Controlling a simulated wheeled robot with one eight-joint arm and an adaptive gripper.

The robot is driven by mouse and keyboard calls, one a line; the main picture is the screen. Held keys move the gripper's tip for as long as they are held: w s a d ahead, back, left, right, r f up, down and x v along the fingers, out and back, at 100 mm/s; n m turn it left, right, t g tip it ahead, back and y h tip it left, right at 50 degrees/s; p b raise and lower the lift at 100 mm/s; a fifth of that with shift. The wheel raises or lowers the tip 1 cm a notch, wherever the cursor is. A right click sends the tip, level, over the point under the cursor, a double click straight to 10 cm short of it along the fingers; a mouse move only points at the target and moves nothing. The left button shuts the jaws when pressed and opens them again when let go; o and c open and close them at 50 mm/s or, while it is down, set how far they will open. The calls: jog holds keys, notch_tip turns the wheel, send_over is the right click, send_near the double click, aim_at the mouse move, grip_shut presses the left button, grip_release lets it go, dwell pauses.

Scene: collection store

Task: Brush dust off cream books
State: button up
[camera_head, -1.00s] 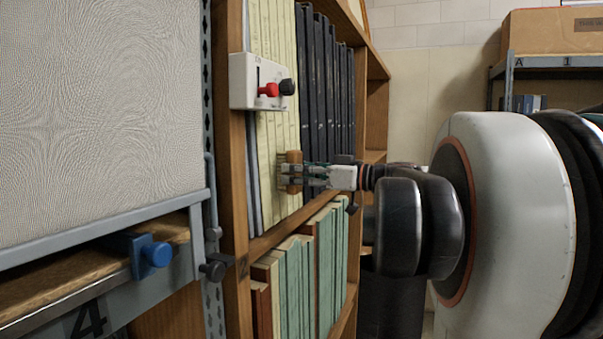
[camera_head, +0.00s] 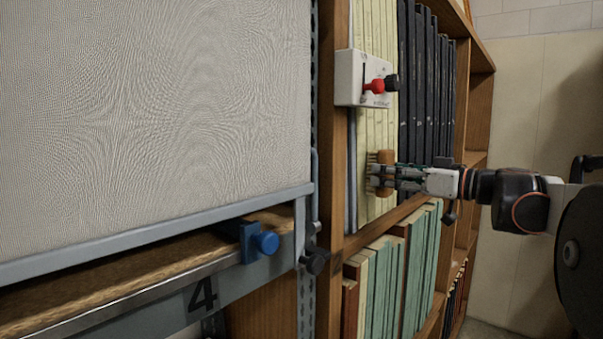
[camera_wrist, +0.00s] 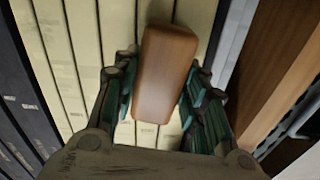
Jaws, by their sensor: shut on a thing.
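The cream books (camera_head: 375,130) stand upright in a row on the upper shelf of the wooden bookcase, left of the dark books. They also fill the upper left of the wrist view (camera_wrist: 90,35). My gripper (camera_head: 385,178) is shut on a brush with a brown wooden back (camera_wrist: 165,72). In the head view the brush (camera_head: 386,160) is at the lower part of the cream spines, its bristles on the left side. Whether the bristles touch the spines cannot be told. Dust cannot be made out.
A white switch box (camera_head: 362,78) with red and black knobs sits on the bookcase upright, above the brush. Dark books (camera_head: 425,90) stand to the right. A grey-framed rack with a blue knob (camera_head: 268,243) is at left.

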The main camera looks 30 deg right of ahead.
jog(key=v, duration=0.6)
dwell(0.3)
jog(key=shift+a, duration=0.1)
jog(key=v, duration=0.3)
jog(key=shift+s, duration=0.1)
dwell(0.7)
jog(key=w+d+f+p, duration=0.15)
jog(key=w+d, duration=0.45)
jog(key=d, duration=0.6)
jog(key=x, duration=0.6)
jog(key=shift+w+f+t+h, duration=0.25)
jog(key=shift+f+t+h, duration=0.05)
jog(key=shift+f, duration=0.05)
jog(key=shift+x, duration=0.9)
